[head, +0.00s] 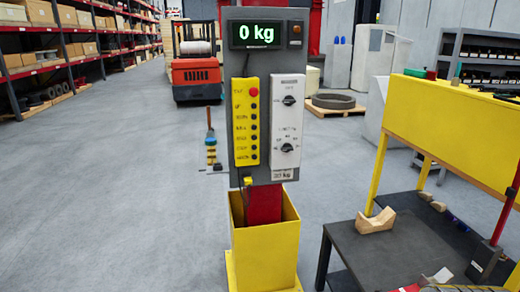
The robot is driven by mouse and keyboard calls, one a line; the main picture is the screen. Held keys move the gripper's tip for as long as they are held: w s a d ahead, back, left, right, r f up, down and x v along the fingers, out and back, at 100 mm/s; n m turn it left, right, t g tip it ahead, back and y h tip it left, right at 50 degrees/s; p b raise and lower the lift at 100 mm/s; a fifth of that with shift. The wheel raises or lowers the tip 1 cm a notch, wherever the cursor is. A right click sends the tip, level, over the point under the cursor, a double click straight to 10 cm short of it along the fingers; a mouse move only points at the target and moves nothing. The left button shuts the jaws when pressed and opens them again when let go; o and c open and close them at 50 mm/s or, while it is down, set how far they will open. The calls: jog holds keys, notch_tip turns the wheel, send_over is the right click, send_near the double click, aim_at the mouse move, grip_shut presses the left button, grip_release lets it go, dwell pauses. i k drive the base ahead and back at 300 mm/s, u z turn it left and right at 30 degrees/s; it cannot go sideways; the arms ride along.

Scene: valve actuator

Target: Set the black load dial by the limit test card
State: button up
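A grey control post carries a white panel (288,125) with two black dials. The upper black dial (289,100) and the lower black dial (287,147) have small markings around them that are too small to read, so I cannot tell which is the load dial. A small card or label (283,175) at the panel's foot ends in "kg"; its number is blurred. I cannot tell whether it is the limit test card. The display (255,34) above reads "0 kg" in green. My gripper is not in view.
A yellow button pendant (246,121) with a red top button hangs left of the panel. A yellow guard (264,255) surrounds the post's foot. A dark table (385,250) with a wooden block (375,221) stands right. Open floor (130,190) lies left; a forklift (195,72) stands behind.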

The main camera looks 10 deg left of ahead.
aim_at(287, 147)
jog(key=u, duration=0.35)
jog(key=i, duration=0.55)
jog(key=u, duration=0.9)
jog(key=i, duration=0.75)
jog(key=u, duration=0.45)
